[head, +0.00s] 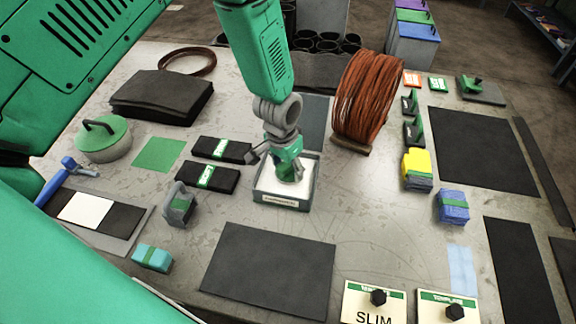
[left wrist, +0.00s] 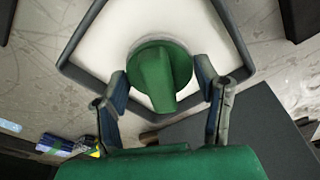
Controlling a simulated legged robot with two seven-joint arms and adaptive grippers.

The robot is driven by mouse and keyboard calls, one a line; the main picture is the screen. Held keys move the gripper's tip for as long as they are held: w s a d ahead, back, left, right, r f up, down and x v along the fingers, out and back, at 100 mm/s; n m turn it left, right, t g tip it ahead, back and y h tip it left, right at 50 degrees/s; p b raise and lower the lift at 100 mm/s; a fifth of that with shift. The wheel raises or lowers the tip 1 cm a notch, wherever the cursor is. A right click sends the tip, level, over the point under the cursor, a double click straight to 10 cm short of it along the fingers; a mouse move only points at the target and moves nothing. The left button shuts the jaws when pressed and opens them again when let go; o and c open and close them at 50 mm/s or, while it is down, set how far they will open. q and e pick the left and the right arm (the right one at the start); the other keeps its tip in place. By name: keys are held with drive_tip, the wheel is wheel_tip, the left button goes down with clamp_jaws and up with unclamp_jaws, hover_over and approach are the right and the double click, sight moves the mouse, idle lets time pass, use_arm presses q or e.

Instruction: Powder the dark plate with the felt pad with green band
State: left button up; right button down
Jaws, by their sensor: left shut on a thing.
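My left gripper (head: 284,150) points down over a white-filled tray (head: 282,202) and is shut on a green pad handle. In the left wrist view, the gripper (left wrist: 162,85) has a finger on each side of the handle of the round green pad (left wrist: 163,70). The pad is inside the tray (left wrist: 236,38), over the white powder; its underside and any felt are hidden. A large dark plate (head: 268,272) lies flat in front of the tray. Another dark plate (head: 482,152) lies at the right. I cannot tell which one the task means. My right gripper is not in view.
A brown coil (head: 366,98) stands right of the tray. Two black blocks with green bands (head: 207,178) lie to its left, beside a grey-handled tool (head: 178,205). Yellow (head: 416,165) and blue (head: 453,206) blocks stand at right. A green-lidded round pot (head: 104,140) sits far left.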

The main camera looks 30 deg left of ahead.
use_arm(q)
drive_tip(key=shift+s, duration=0.1)
idle(0.4)
wheel_tip(320, 180, up, 7)
drive_tip(key=p, duration=0.6)
idle(0.4)
drive_tip(key=shift+f, duration=0.1)
idle(0.4)
